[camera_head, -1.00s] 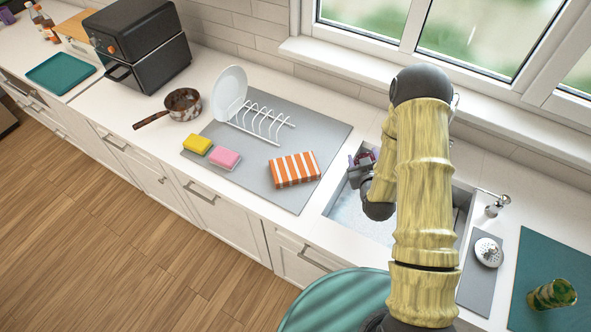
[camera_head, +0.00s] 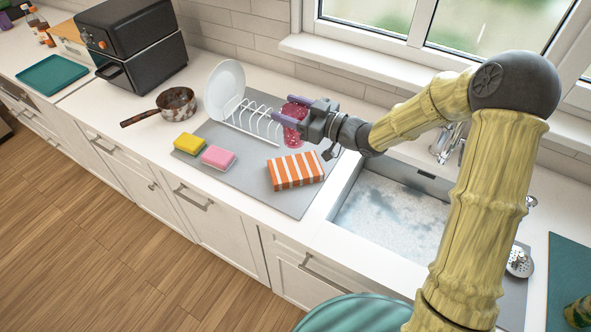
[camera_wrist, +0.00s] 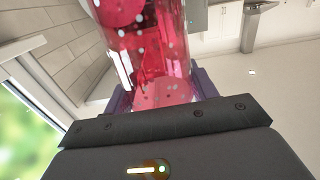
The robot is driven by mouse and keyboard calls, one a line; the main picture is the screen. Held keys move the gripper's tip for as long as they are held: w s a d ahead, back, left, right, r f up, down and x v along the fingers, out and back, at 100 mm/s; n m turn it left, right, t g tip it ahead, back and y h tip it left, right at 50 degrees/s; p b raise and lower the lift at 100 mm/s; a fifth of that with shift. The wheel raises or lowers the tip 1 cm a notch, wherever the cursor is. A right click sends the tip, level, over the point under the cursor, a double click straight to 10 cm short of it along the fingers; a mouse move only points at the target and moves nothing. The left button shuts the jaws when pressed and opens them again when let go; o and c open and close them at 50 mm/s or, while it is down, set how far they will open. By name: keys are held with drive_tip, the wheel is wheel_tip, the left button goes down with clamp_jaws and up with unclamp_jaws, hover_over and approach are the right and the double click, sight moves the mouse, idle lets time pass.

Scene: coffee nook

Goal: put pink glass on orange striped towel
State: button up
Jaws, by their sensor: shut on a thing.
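The pink glass (camera_head: 293,117) is a translucent, spotted pink-red glass. My gripper (camera_head: 297,112) is shut on it, with purple fingers on either side. In the head view it is over the back right of the grey mat, behind the orange striped towel; I cannot tell its exact height. In the wrist view the glass (camera_wrist: 150,55) fills the top middle between the fingers (camera_wrist: 160,92). The orange striped towel (camera_head: 296,171) is a folded orange and white block lying on the grey mat, with nothing on top of it.
The grey mat (camera_head: 235,180) also holds a white dish rack (camera_head: 255,122) with a plate (camera_head: 224,90), a yellow sponge (camera_head: 188,143) and a pink sponge (camera_head: 218,157). The sink (camera_head: 390,212) is right of the mat. A pan (camera_head: 176,102) stands left of the rack.

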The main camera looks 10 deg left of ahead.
sight(291, 140)
wheel_tip(291, 140, down, 5)
drive_tip(key=shift+w+d+f+p, duration=0.1)
drive_tip(key=shift+f+p, duration=0.05)
drive_tip(key=shift+p, duration=0.35)
drive_tip(key=shift+a+f, duration=0.2)
drive_tip(key=shift+f, duration=0.1)
drive_tip(key=shift+s, duration=0.2)
drive_tip(key=shift+w+d+f+p, duration=0.1)
drive_tip(key=shift+f+p, duration=0.35)
drive_tip(key=shift+f, duration=1.6)
drive_tip(key=shift+f, duration=0.2)
drive_tip(key=o, duration=1.4)
drive_tip(key=shift+o, duration=0.2)
